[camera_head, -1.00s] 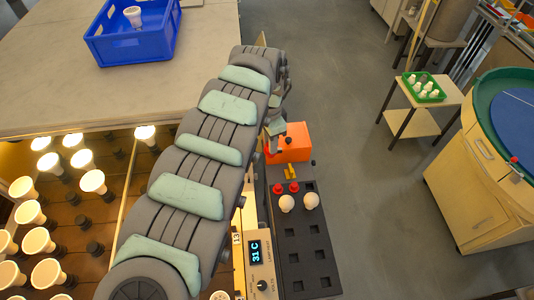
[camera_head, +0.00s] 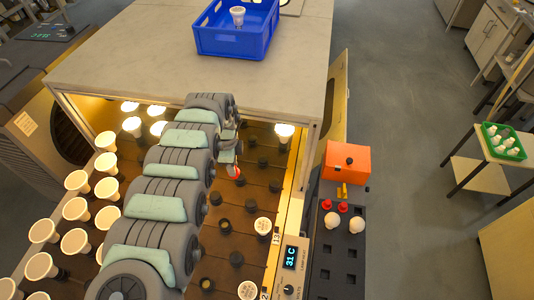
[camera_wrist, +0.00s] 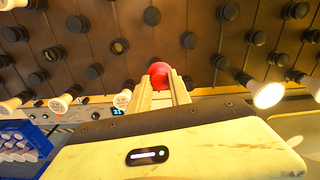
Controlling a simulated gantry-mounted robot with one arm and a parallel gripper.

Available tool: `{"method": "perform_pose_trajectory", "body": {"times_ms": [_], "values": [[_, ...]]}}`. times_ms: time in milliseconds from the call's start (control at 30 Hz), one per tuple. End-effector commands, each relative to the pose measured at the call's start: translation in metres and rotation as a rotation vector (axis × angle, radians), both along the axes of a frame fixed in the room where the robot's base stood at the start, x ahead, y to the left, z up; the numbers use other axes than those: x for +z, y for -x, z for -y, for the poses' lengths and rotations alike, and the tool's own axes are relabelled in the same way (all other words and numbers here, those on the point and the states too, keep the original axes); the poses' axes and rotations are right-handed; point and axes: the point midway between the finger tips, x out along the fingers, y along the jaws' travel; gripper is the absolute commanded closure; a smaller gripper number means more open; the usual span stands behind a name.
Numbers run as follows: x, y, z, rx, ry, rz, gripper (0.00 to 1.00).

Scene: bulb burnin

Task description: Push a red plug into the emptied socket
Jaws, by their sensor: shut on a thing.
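My gripper (camera_wrist: 161,88) is shut on a red plug (camera_wrist: 159,72), held at its fingertips over the brown socket board (camera_wrist: 75,70). In the head view the plug's red edge (camera_head: 233,171) shows just below the gripper, which the arm partly hides. Several dark bare sockets (camera_head: 250,206) show on the board. I cannot tell which one is the emptied socket, or whether the held plug touches one.
Lit bulbs (camera_head: 285,134) stand around the board. A black tray (camera_head: 338,262) at right holds two red plugs (camera_head: 342,207) and two white bulbs (camera_head: 356,225). An orange box (camera_head: 347,162) is behind it. A blue crate (camera_head: 233,43) with a bulb stands on the tabletop above.

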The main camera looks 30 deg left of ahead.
Motion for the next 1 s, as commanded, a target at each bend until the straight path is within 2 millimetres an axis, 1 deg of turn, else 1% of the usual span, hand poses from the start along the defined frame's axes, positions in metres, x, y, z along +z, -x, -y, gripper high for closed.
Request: {"method": "perform_pose_trajectory", "body": {"times_ms": [33, 67, 100, 200, 300, 400, 500, 600, 667, 867, 1000], "values": [[-0.007, 0.019, -0.017, -0.038, 0.000, -0.003, 1.00], [-0.012, 0.028, -0.026, -0.070, -0.002, -0.004, 1.00], [-0.019, 0.043, -0.037, -0.112, -0.003, -0.007, 1.00], [-0.037, 0.079, -0.063, -0.214, -0.005, -0.013, 1.00], [-0.052, 0.111, -0.083, -0.310, -0.010, -0.017, 1.00], [-0.063, 0.137, -0.097, -0.388, -0.011, -0.021, 1.00], [-0.072, 0.155, -0.105, -0.445, -0.013, -0.024, 1.00], [-0.078, 0.165, -0.110, -0.478, -0.014, -0.025, 1.00], [-0.081, 0.168, -0.112, -0.487, -0.015, -0.025, 1.00], [-0.095, 0.169, -0.112, -0.492, -0.014, -0.025, 1.00], [-0.110, 0.169, -0.111, -0.491, -0.015, -0.025, 1.00]]}}
